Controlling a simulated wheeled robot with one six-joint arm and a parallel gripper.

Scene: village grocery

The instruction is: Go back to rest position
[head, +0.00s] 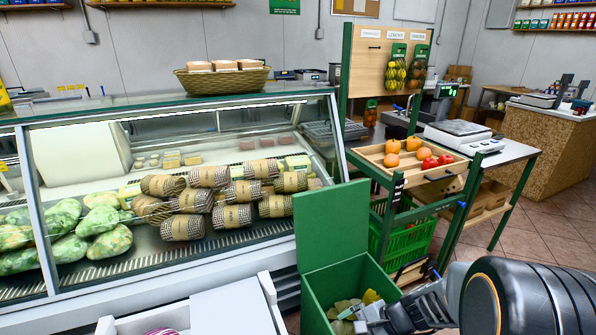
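My arm comes in from the lower right corner of the head view. My gripper (358,315) is at the bottom edge of the picture, over the open mouth of a green bin (318,287). Yellowish-green items (345,306) lie in the bin just behind and beside the gripper. The fingers are small and partly cut off by the picture's edge. I cannot tell whether they are open or shut, or whether they touch anything.
A glass deli case (190,262) fills the left. A white box (235,305) stands left of the bin. A wooden tray (425,177) of oranges and tomatoes, a scale (457,134) and a green crate (405,235) stand behind. Tiled floor (545,240) is clear at right.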

